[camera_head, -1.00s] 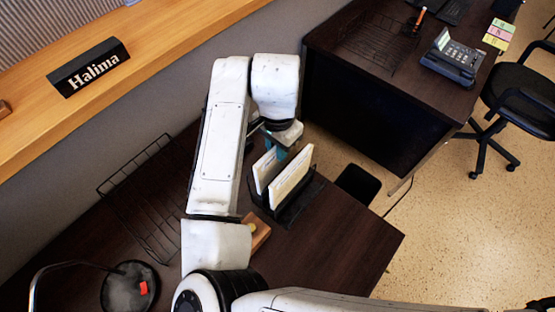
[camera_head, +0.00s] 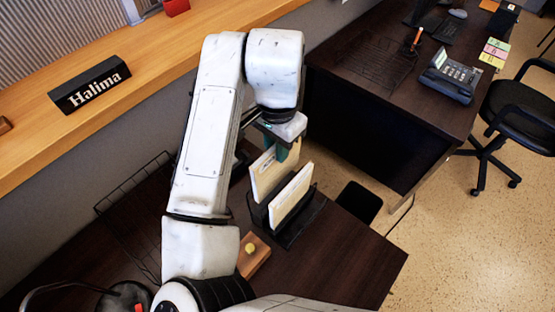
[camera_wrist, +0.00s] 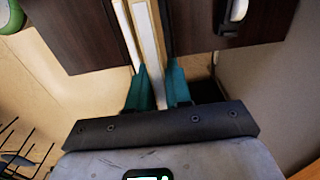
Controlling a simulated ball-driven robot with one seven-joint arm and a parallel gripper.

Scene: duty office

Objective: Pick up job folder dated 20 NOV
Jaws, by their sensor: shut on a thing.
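My gripper (camera_head: 277,145) is above the black file holder (camera_head: 296,232) on the dark desk, its teal fingers shut on a cream folder (camera_head: 266,178). That folder stands higher than the second folder (camera_head: 292,198), which rests in the holder. In the wrist view the teal fingers (camera_wrist: 160,88) are on either side of the held folder's edge (camera_wrist: 149,40). No date can be read on either folder.
A wire tray (camera_head: 130,210) lies on the desk's left. The Halima nameplate (camera_head: 90,84) stands on the wooden ledge. A second desk with a phone (camera_head: 450,75) is at the upper right.

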